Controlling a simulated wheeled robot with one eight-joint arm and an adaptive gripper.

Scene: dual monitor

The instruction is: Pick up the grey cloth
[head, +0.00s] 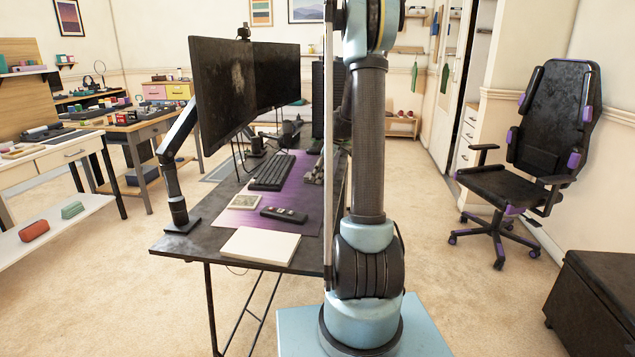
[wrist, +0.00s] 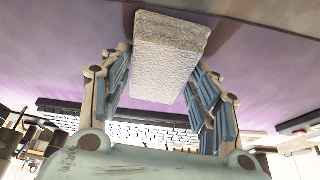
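The grey cloth (wrist: 170,55) shows in the wrist view as a pale, rough-textured, folded block on the purple mat (wrist: 75,55). My gripper (wrist: 160,65) is open, with one finger on each side of the cloth's near part. A small gap shows at the left finger; whether the right finger touches the cloth I cannot tell. In the head view my gripper (head: 315,173) is low over the purple mat (head: 300,205), partly hidden behind my arm. I cannot make out the cloth there.
A black keyboard (head: 272,172) lies left of my gripper. A small pale item (head: 244,202), a dark remote-like device (head: 284,215) and a white flat block (head: 260,245) lie nearer the desk's front. Two monitors (head: 225,85) stand over the desk's left side.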

